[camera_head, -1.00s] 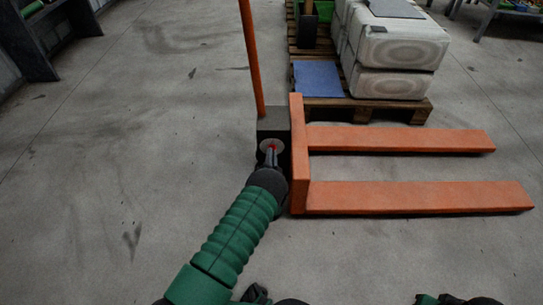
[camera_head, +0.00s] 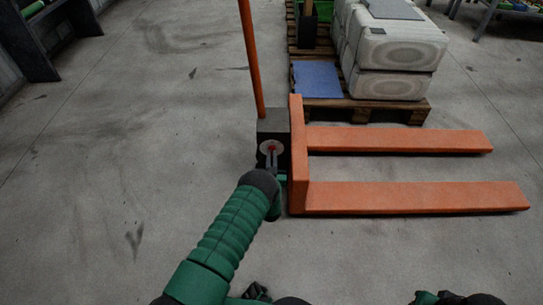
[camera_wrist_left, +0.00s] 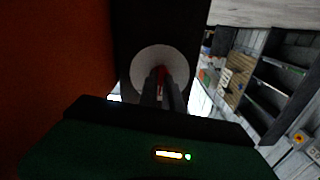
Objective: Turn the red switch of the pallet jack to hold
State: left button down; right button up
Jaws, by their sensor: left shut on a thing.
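The orange pallet jack (camera_head: 299,178) stands in the middle of the head view, its forks pointing right and its orange handle rising from a dark housing (camera_head: 267,126). On the housing is a pale round disc (camera_head: 264,147) with the small red switch (camera_head: 271,148) at its centre. My left gripper (camera_head: 271,154) is at the disc, its fingers shut on the switch. The left wrist view shows the red switch (camera_wrist_left: 161,77) between the two dark fingers in front of the white disc (camera_wrist_left: 143,67). The fingers hide most of the switch.
A wooden pallet (camera_head: 365,109) with pale sacks (camera_head: 395,50), a blue sheet (camera_head: 317,79) and a green crate (camera_head: 322,36) stands behind the forks. A dark shelf (camera_head: 30,45) is at the far left. The floor left of the jack is clear.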

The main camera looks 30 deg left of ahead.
pick_arm(q)
jog(key=shift+d+f+n, duration=0.1)
jog(key=shift+f+n, duration=0.05)
jog(key=shift+n, duration=0.45)
jog(key=c, duration=1.5)
grip_release()
